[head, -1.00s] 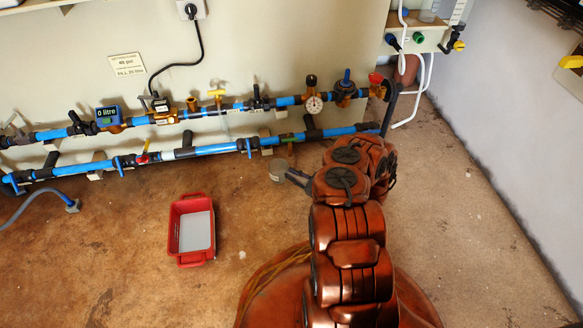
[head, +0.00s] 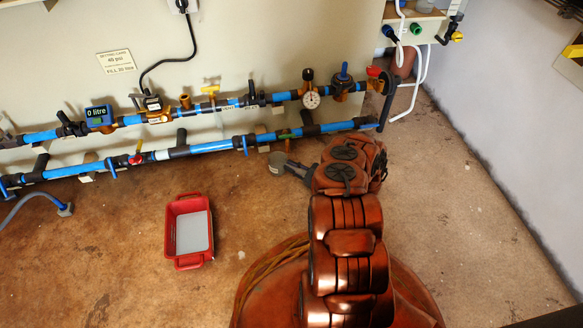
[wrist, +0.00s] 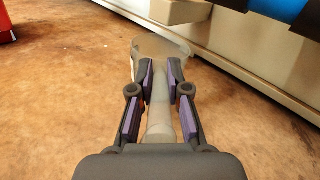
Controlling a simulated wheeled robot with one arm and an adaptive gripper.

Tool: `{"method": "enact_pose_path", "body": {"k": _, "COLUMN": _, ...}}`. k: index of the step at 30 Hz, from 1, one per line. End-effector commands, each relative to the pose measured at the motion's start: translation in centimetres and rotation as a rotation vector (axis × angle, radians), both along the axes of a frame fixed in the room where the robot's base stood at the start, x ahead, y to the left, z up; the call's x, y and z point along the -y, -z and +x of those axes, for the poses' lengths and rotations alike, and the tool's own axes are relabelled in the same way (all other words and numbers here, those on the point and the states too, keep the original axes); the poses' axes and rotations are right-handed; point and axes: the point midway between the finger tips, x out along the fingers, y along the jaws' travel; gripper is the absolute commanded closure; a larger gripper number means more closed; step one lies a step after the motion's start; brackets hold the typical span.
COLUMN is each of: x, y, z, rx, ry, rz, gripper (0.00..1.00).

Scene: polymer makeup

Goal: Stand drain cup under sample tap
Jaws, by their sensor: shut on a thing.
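The drain cup (wrist: 162,48) is a pale, see-through cup with a long handle. My gripper (wrist: 161,68) is shut on the handle, and the cup sticks out beyond the fingertips. In the head view the cup (head: 277,162) shows as a small grey round shape, low in front of the pipes. Whether it touches the floor I cannot tell. A tap with a yellow handle (head: 210,88) is on the upper blue pipe, up and left of the cup. A green lever (head: 288,135) is on the lower pipe, closer above the cup. Which is the sample tap I cannot tell.
A red tray (head: 171,233) with a grey inside stands on the floor left of my arm. Two blue pipe runs with valves, a gauge (head: 311,99) and a meter (head: 98,115) line the panel. The floor between tray and cup is clear.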

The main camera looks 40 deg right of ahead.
Motion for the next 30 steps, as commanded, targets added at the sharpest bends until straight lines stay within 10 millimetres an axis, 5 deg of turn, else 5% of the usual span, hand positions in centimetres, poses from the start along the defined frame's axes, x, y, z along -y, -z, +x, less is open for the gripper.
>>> {"method": "enact_pose_path", "body": {"k": 7, "x": 0.0, "y": 0.4, "z": 0.0, "rx": 0.0, "ry": 0.0, "rz": 0.0, "gripper": 1.0}}
{"method": "enact_pose_path", "body": {"k": 8, "x": 0.0, "y": 0.3, "z": 0.0, "rx": 0.0, "ry": 0.0, "rz": 0.0, "gripper": 0.83}}
{"method": "enact_pose_path", "body": {"k": 15, "x": 0.0, "y": 0.2, "z": 0.0, "rx": 0.0, "ry": 0.0, "rz": -0.001, "gripper": 0.59}}
{"method": "enact_pose_path", "body": {"k": 30, "x": 0.6, "y": -0.3, "z": -1.2, "rx": -0.001, "ry": 0.002, "rz": -0.002, "gripper": 0.59}}
